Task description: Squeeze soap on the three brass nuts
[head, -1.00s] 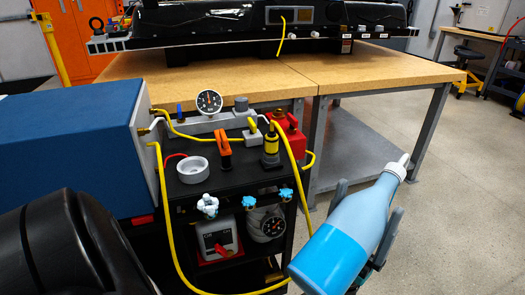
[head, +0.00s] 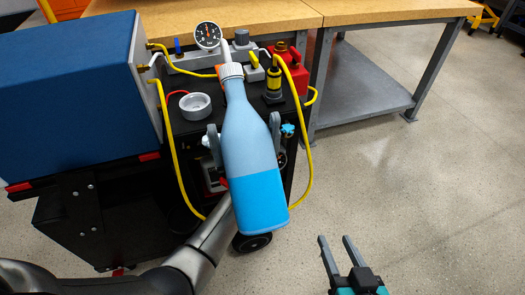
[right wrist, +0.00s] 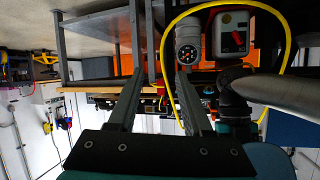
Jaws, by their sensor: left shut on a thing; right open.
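My left gripper (head: 245,132) is shut on the soap bottle (head: 248,150), with one finger on each side. The bottle has a light blue body, darker blue lower part and white nozzle. It is tilted slightly left, cap up, in front of the black cart; the nozzle overlaps the gauge in the picture, and I cannot tell whether they touch. The three brass nuts are not clearly seen; small brass fittings (head: 149,83) show on the blue box's side. A light blue valve handle (head: 288,130) shows right of the bottle. My right gripper (head: 340,258) is open and empty over the floor.
Yellow hoses (head: 168,150) loop down the cart's sides. A white cup (head: 195,106) and a gauge (head: 207,36) are on top. A wooden workbench (head: 380,14) stands behind.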

